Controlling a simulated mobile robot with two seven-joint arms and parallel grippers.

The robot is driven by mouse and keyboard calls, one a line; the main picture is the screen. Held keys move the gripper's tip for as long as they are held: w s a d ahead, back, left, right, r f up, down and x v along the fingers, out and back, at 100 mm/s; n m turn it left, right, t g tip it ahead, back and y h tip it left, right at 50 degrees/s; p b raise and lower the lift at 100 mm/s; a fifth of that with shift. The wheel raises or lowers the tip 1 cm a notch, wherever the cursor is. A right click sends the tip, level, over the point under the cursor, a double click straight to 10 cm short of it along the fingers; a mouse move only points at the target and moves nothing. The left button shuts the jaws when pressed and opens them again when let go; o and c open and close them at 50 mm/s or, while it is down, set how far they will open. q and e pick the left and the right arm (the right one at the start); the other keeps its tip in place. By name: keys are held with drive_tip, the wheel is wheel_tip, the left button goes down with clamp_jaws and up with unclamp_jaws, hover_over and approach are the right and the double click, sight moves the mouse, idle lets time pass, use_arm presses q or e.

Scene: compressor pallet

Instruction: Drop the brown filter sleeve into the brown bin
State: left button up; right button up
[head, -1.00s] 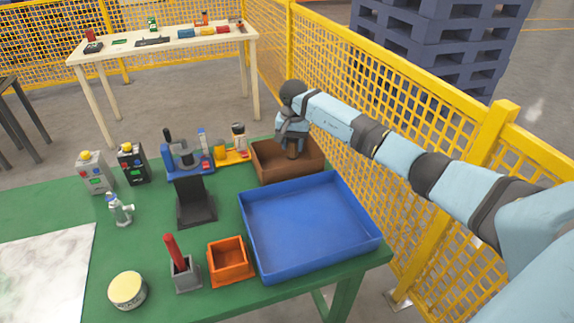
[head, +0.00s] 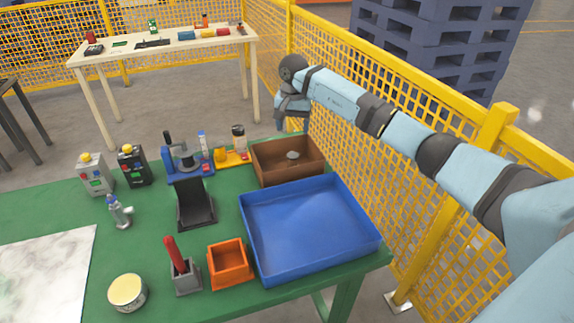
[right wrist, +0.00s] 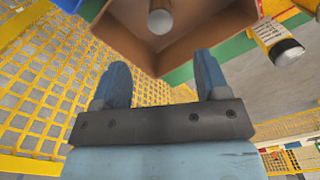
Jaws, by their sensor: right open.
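The brown bin (head: 270,174) stands at the back right corner of the green table. A small part with a pale grey round end (head: 292,155) lies inside it. In the right wrist view the part (right wrist: 160,20) looks like a short cylinder within the bin's brown walls (right wrist: 205,40); I take it for the filter sleeve, though its brown side barely shows. My right gripper (head: 293,122) is above the bin's back edge, apart from the part. In the right wrist view its two blue fingers (right wrist: 163,75) are spread with nothing between them. My left gripper is not in view.
A blue tray (head: 250,255) sits right in front of the bin. An orange box (head: 228,277), a black stand (head: 195,213) and a blue fixture (head: 190,177) are nearby. A yellow mesh fence (head: 345,180) runs close behind the bin.

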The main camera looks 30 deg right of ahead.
wheel_tip(320, 180, up, 7)
drive_tip(key=shift+f, duration=0.2)
idle(0.4)
